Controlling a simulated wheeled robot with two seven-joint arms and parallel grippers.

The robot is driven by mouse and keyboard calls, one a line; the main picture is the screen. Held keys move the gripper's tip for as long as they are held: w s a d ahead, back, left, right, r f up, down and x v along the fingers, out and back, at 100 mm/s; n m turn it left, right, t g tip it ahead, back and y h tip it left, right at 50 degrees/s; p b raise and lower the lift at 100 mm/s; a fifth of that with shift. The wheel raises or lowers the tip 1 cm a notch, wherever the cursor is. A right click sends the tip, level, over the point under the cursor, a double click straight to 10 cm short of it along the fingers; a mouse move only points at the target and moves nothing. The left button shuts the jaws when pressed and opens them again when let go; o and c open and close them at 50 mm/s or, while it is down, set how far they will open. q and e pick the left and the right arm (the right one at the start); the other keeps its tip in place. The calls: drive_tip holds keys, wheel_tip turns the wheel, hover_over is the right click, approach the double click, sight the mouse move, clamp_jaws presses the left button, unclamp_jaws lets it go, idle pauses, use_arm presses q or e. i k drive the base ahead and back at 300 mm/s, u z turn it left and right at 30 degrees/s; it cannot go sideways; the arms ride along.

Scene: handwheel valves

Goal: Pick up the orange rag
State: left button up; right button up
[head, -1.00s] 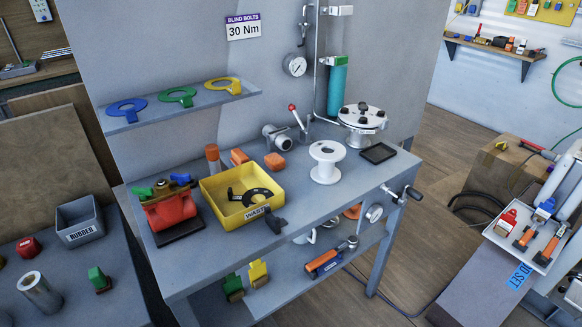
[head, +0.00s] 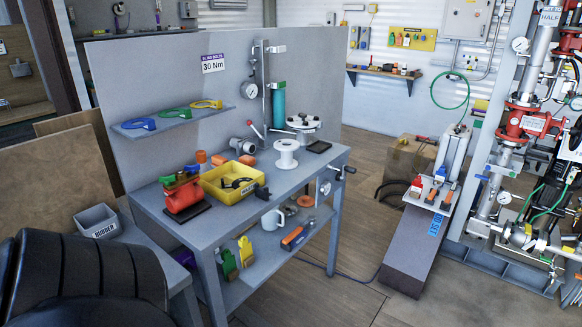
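I cannot single out an orange rag for certain. A small orange item (head: 306,201), too small to identify, lies on the lower shelf of the grey workbench (head: 225,222). Neither of my grippers is in view. A dark segmented shape, possibly part of my arm, fills the lower left corner and hides the floor and side table there.
The yellow bin (head: 248,190), red valve body (head: 184,194) and white spool (head: 286,150) stand on the bench. A grey rubber bin (head: 97,220) is at left. A grey plinth (head: 412,250) and red valve rig (head: 525,125) are at right.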

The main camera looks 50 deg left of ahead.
sight(249, 161)
drive_tip(key=u, duration=0.1)
drive_tip(key=i, duration=1.65)
drive_tip(key=u, duration=1.45)
drive_tip(key=i, duration=1.1)
drive_tip(key=u, duration=1.25)
